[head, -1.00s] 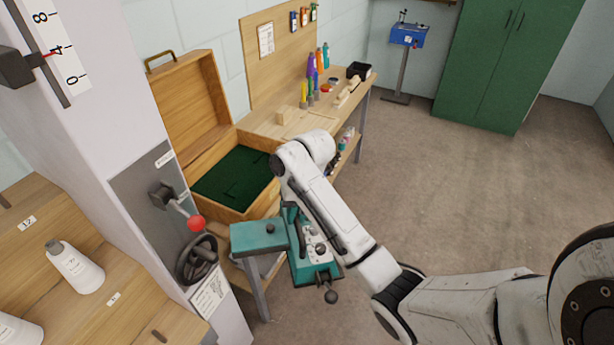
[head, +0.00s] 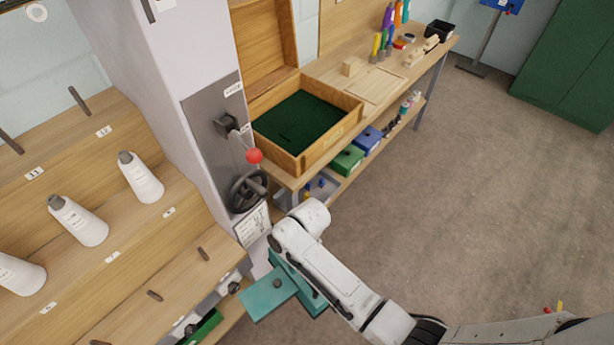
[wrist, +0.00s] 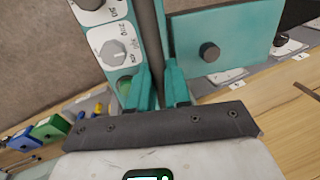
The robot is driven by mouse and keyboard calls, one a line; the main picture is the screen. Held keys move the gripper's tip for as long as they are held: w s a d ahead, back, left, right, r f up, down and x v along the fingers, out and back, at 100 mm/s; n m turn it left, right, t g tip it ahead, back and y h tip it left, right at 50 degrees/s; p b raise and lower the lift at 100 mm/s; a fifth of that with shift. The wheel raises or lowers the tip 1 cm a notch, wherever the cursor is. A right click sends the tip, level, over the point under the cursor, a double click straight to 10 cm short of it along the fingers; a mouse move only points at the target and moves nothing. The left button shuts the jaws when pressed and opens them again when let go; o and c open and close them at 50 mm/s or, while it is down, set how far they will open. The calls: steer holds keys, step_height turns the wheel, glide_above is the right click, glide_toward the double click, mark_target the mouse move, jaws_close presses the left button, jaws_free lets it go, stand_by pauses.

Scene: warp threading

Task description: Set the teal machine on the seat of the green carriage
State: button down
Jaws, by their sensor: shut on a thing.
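The teal machine (head: 270,294) hangs below my arm at the lower middle of the head view. Its flat teal plate with a dark knob points left, and the rest of its body is largely behind my arm. In the wrist view the machine (wrist: 225,45) fills the upper middle, with a dial panel on its left. My gripper (wrist: 160,88) is shut on the machine's dark upright bar. A green part (head: 203,328), perhaps the green carriage, shows at the bottom edge of the head view, beneath a pale rail on the rack. Its seat cannot be made out.
The stepped wooden rack (head: 120,285) with white cones and pegs stands left. A pale column (head: 150,60) with a red-knobbed lever (head: 254,156) and handwheel (head: 248,190) stands between rack and workbench. An open wooden box (head: 310,125) sits on the bench.

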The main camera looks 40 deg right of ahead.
mark_target(289, 280)
steer(key=shift+n, duration=0.6)
steer(key=a+f, duration=0.3)
steer(key=shift+s+a, duration=0.15)
steer(key=shift+a, duration=0.1)
steer(key=shift+d, duration=0.1)
